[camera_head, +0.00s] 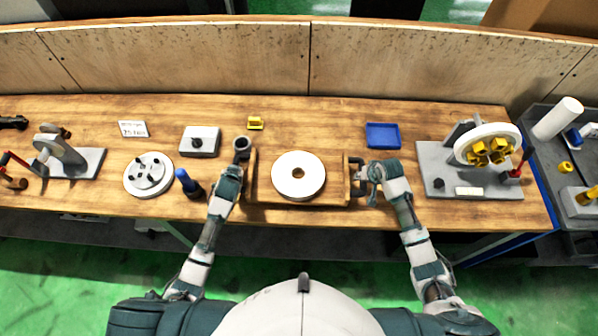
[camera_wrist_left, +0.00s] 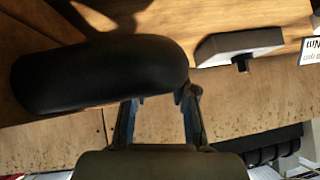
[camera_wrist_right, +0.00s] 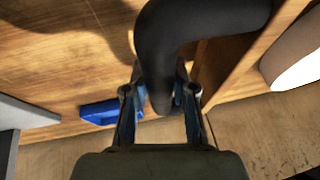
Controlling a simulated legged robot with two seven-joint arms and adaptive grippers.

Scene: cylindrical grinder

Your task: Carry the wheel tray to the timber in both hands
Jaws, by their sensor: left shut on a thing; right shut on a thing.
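The wooden wheel tray (camera_head: 325,202) is at the middle of the bench, with a white grinding wheel (camera_head: 315,179) lying flat in it. Dark handles stick out at its two ends. My left gripper (camera_head: 240,166) is shut on the left handle (camera_wrist_left: 95,75), and its fingertips are partly hidden behind it in the left wrist view. My right gripper (camera_head: 366,172) is shut on the right handle (camera_wrist_right: 156,62), which passes between its fingers. The tray looks level, and a shadow lies along its front edge. I cannot single out the timber from the wooden bench top.
A blue bin (camera_head: 383,135) and a small yellow block (camera_head: 255,122) lie behind the tray. A wheel stand (camera_head: 437,175) is at right.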

